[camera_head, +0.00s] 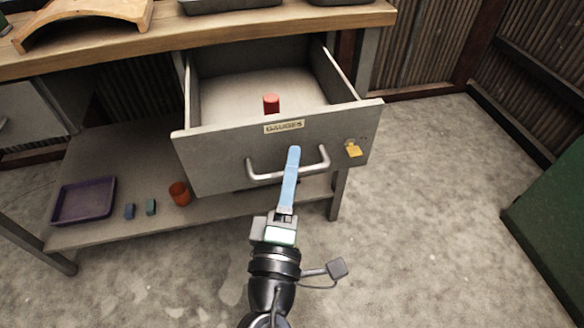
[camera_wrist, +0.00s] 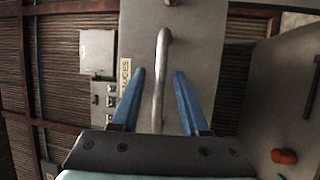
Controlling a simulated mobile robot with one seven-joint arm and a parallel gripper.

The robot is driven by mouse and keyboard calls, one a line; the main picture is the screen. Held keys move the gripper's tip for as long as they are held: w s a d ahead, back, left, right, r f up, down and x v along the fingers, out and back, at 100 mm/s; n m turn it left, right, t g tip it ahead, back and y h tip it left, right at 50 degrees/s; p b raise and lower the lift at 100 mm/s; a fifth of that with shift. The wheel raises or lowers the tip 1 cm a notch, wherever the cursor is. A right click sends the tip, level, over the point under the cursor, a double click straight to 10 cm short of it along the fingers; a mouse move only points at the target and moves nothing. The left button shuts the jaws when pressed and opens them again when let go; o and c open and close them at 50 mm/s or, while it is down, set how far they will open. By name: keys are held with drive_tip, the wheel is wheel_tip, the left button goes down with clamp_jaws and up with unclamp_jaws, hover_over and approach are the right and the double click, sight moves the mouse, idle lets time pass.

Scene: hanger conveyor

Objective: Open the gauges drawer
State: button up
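The grey gauges drawer (camera_head: 220,160) stands pulled well out from under the workbench, with its GAUGES label (camera_head: 284,127) on the front. A red cylinder (camera_head: 271,103) stands inside it. The metal bar handle (camera_head: 262,176) crosses the drawer front, and in the wrist view the handle (camera_wrist: 161,60) runs between the blue fingers. My gripper (camera_head: 293,152) is at the right part of the handle. In the wrist view my gripper (camera_wrist: 160,72) is open, with a gap between each finger and the bar.
A yellow padlock (camera_head: 353,150) hangs at the drawer front's right side. The lower shelf (camera_head: 105,160) holds a purple tray (camera_head: 84,201), two small blocks and an orange cup (camera_head: 179,194). A wooden benchtop (camera_head: 200,40) is above. A green object (camera_head: 555,215) stands at right; the floor between is clear.

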drive_tip(key=b+v, duration=0.6)
drive_tip(key=v, duration=0.7)
drive_tip(key=shift+b, duration=0.3)
